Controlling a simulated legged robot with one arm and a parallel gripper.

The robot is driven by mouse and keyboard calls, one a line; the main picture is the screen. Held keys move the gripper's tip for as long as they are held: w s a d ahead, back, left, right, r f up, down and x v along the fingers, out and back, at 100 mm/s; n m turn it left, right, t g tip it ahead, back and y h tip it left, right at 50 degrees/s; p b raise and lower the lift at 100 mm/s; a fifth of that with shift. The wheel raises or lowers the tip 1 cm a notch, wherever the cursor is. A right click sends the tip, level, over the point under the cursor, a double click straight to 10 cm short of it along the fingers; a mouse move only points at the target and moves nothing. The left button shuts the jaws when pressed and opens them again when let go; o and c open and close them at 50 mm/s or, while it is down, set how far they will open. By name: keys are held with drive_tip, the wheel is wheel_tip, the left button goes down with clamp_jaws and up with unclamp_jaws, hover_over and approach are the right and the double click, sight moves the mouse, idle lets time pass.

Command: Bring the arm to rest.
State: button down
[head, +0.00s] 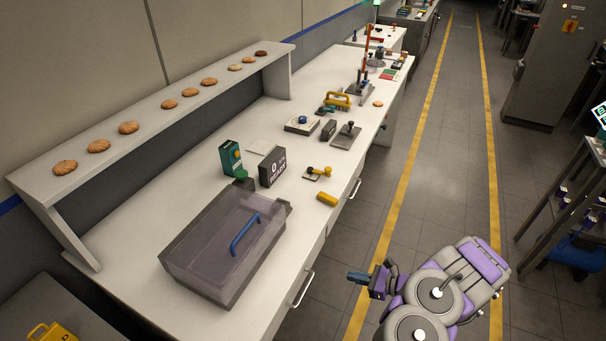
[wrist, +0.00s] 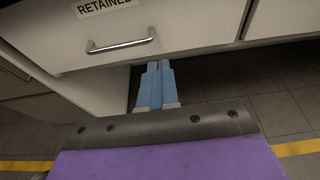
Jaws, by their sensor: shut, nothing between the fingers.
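My arm is folded over the floor at the lower right of the head view, clear of the bench. My gripper (head: 359,277) points left toward the bench front. In the wrist view my gripper (wrist: 158,70) shows two blue fingers pressed together, with nothing between them. It is below and in front of a drawer marked "RETAINED" (wrist: 75,34), apart from its handle (wrist: 122,45).
The white bench (head: 130,265) holds a clear-lidded box (head: 205,250) with a blue handle, a green carton (head: 230,158) and several tools. Several biscuits lie along a raised shelf (head: 215,98). The walkway floor (head: 440,150) between yellow lines is clear beyond my arm.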

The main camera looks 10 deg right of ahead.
drive_tip(key=w+a+r+n+g+y, duration=0.2)
drive_tip(key=a+r+n, duration=0.2)
drive_tip(key=a+r, duration=0.4)
drive_tip(key=s+a+r+n+g+h, duration=0.1)
drive_tip(key=s+a+r+n+g, duration=0.45)
drive_tip(key=r, duration=0.45)
drive_tip(key=s+a+r+n+g, duration=0.35)
drive_tip(key=a+r+n, duration=0.25)
drive_tip(key=a+r, duration=0.25)
drive_tip(key=s+r+n+g+h, duration=0.1)
drive_tip(key=s+r+n+h, duration=0.5)
drive_tip(key=s, duration=0.6)
drive_tip(key=s+d+r+n+t+h, duration=0.1)
drive_tip(key=s+d+r+n+h, duration=0.2)
drive_tip(key=s, duration=1.1)
drive_tip(key=shift+s+d+r+n+t+h, duration=0.15)
drive_tip(key=shift+s+d+n+t+h, duration=0.2)
drive_tip(key=shift+d+h, duration=2.05)
drive_tip(key=shift+w+d+y, duration=0.1)
drive_tip(key=shift+d+y, duration=0.45)
drive_tip(key=shift+y, duration=0.05)
